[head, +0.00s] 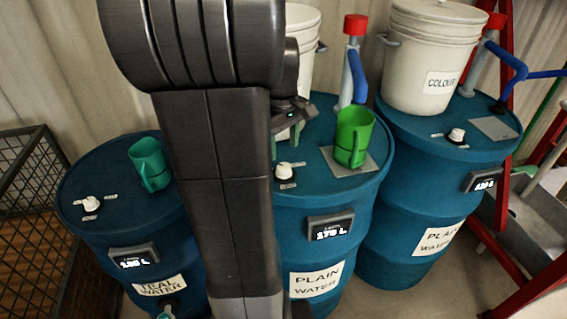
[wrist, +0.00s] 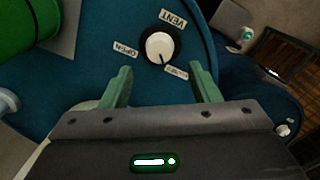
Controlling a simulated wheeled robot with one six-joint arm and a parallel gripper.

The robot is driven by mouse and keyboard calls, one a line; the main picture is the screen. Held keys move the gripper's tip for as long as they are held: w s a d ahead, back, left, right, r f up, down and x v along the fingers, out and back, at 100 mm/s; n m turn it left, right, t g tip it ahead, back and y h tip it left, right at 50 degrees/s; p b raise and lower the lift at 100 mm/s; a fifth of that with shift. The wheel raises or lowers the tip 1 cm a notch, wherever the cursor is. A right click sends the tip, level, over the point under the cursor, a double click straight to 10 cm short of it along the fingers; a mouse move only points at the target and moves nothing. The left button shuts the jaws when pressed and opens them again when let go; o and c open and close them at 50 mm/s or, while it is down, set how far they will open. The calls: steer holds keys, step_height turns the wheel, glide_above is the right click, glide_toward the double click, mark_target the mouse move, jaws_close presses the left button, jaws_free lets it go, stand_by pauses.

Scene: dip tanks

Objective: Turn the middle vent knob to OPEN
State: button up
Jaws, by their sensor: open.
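The middle vent knob (head: 284,171) is a white knob on a dark base, on top of the middle blue PLAIN WATER drum (head: 370,192). In the wrist view the knob (wrist: 158,44) has labels around it: VENT (wrist: 173,20), OPEN (wrist: 126,50) and a third, hard to read (wrist: 176,71). A dark mark on the knob points down, close to the third label and away from OPEN. My gripper (wrist: 160,72) is open, its green fingers spread on the near side of the knob, apart from it. In the head view my arm partly hides it.
A green mug (head: 354,137) stands on a plate beside the knob. A red-capped pipe (head: 355,27) rises behind it. The left drum (head: 75,190) carries a teal mug (head: 148,163) and its own knob (head: 91,204). The right drum (head: 400,150) carries a white COLOUR bucket (head: 425,60) and another knob (head: 457,135).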

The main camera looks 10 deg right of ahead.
mark_target(284, 166)
step_height(284, 166, down, 7)
steer(key=shift+d+r, duration=0.1)
steer(key=shift+r, duration=0.05)
steer(key=c, duration=1)
